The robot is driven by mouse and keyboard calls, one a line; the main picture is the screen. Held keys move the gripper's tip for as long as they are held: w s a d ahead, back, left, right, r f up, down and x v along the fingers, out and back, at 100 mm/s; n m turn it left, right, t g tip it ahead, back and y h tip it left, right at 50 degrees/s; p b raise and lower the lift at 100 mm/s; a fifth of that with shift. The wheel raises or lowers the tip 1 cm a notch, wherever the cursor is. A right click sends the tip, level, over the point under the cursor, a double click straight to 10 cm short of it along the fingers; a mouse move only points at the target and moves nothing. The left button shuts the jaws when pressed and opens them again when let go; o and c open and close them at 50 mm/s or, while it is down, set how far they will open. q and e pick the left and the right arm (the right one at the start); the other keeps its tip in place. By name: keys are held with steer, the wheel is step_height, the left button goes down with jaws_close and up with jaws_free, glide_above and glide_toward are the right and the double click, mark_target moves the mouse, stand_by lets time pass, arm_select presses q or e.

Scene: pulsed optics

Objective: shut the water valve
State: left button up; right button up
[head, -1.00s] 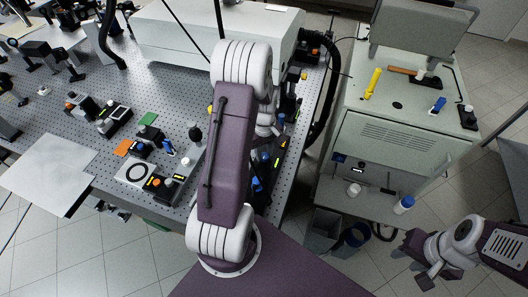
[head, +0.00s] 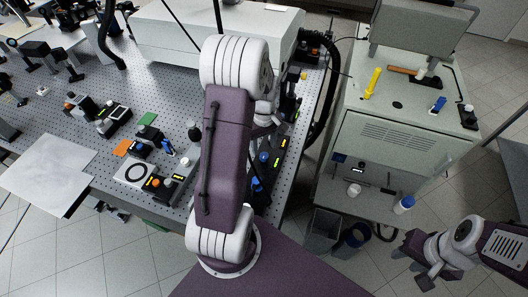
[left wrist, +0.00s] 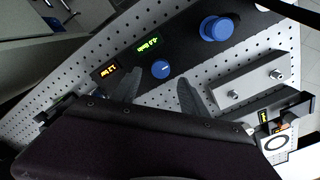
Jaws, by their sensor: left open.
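A dark panel carries a large round blue knob (left wrist: 217,28) and a smaller blue dial (left wrist: 161,69); no label shows which is the water valve. In the head view the dial (head: 264,157) and the large knob (head: 257,185) sit just right of my left arm, the knob partly hidden. My left gripper (left wrist: 158,92) is open and empty, its fingers spread just below the dial in the left wrist picture, apart from the large knob. My arm hides this gripper in the head view. My right gripper (head: 420,262) hangs at lower right; its jaw opening is unclear.
Green (left wrist: 148,45) and orange (left wrist: 107,73) displays sit beside the dial. A grey block with two metal posts (left wrist: 248,82) stands right of my fingers. The perforated table (head: 95,165) holds several instruments. A grey cabinet (head: 385,150) stands to the right.

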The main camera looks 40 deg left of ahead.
mark_target(264, 155)
arm_select(q)
steer(key=shift+r, duration=2.35)
steer(key=shift+s+d, duration=0.1)
